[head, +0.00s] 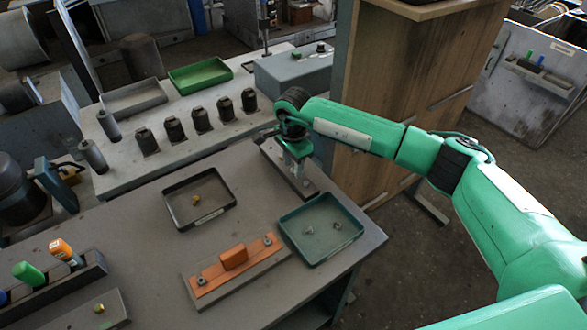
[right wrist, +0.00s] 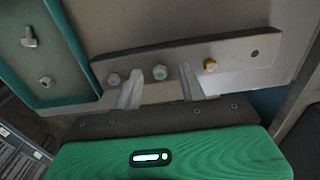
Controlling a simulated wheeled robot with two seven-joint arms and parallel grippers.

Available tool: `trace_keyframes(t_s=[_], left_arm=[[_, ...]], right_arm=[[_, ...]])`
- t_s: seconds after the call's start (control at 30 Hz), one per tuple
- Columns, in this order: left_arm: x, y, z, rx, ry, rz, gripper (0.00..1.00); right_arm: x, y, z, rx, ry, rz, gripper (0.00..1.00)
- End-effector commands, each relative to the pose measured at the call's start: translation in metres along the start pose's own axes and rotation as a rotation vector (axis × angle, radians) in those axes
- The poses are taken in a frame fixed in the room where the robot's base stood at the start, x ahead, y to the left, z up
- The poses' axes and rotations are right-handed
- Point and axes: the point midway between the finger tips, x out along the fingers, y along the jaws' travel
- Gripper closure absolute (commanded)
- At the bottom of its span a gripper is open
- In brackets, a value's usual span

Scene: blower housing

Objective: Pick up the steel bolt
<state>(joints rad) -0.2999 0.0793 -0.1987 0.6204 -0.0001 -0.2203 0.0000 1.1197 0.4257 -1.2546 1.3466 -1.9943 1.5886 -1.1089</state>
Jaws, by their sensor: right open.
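A grey steel bolt (right wrist: 29,38) lies in the teal tray (right wrist: 72,45). A holder bar (right wrist: 130,56) carries several hex-headed pieces: a silver one with a bluish centre (right wrist: 113,79), one with a green centre (right wrist: 159,72) and one with a yellow ring (right wrist: 210,65). An empty hole is at its right end. My right gripper (right wrist: 158,82) is open. Its fingers point at the bar, with the green-centred piece between them; contact cannot be told. In the head view my right gripper (head: 298,160) is above the bar and partly hides it. My left gripper is out of view.
The teal tray (head: 297,251) also holds a small nut (right wrist: 45,80). A dark tray (head: 181,221) holds a brass piece (head: 195,199). An orange part (head: 233,258) lies on a plate. Black cylinders (head: 200,120) stand behind; a wooden cabinet (head: 400,70) is close to my right arm.

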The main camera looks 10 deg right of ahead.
Motion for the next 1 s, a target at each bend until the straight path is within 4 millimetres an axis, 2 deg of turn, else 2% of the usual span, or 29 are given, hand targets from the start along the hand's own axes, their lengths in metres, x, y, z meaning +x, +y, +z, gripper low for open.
trace_keyframes(t_s=[0.07,0.23,0.27,0.57,0.73,0.87,1.0], left_arm=[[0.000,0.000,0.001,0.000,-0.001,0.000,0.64],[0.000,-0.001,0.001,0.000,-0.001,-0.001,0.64],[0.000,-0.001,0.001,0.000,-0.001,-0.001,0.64],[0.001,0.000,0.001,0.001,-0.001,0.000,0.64],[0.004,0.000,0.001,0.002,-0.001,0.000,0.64],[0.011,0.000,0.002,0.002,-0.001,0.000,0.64],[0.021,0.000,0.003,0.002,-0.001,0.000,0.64]], right_arm=[[0.000,0.000,0.000,0.000,0.000,0.000,0.61],[0.000,0.000,0.000,0.001,0.000,0.000,0.94],[0.000,0.000,0.000,0.001,0.000,0.000,0.96],[-0.001,0.000,-0.001,0.001,0.001,-0.001,0.96],[-0.011,-0.001,-0.001,0.002,0.002,-0.003,0.96],[-0.029,-0.001,-0.001,0.001,0.002,-0.005,0.96],[-0.062,-0.001,-0.001,0.000,0.003,-0.007,0.96]])
